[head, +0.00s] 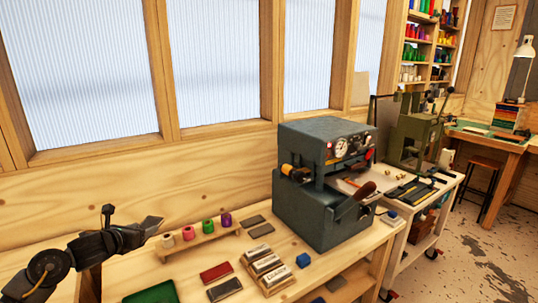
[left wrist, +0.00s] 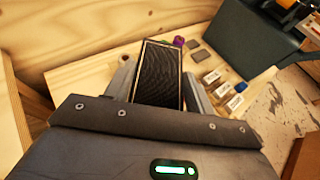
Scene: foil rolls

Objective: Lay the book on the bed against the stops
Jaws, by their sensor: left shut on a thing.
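My left gripper (head: 140,234) is shut on a dark book, held above the left end of the bench. In the left wrist view the book (left wrist: 157,76) has a black patterned cover with a thin pale border. It stands out between the two grey fingers; its lower end is hidden by the gripper body. In the head view the book (head: 152,226) is small and tilted. The grey-blue press (head: 312,202) stands to the right, well apart from the book. Its bed (head: 350,187) shows partly in the front opening; I cannot make out the stops. My right gripper is not in view.
Foil rolls stand on a small wooden rack (head: 200,243) near the held book. A red book (head: 215,272), a wooden tray of silver blocks (head: 285,284) and a blue block (head: 303,260) lie before the press. A green flat thing (head: 152,293) lies at the front left.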

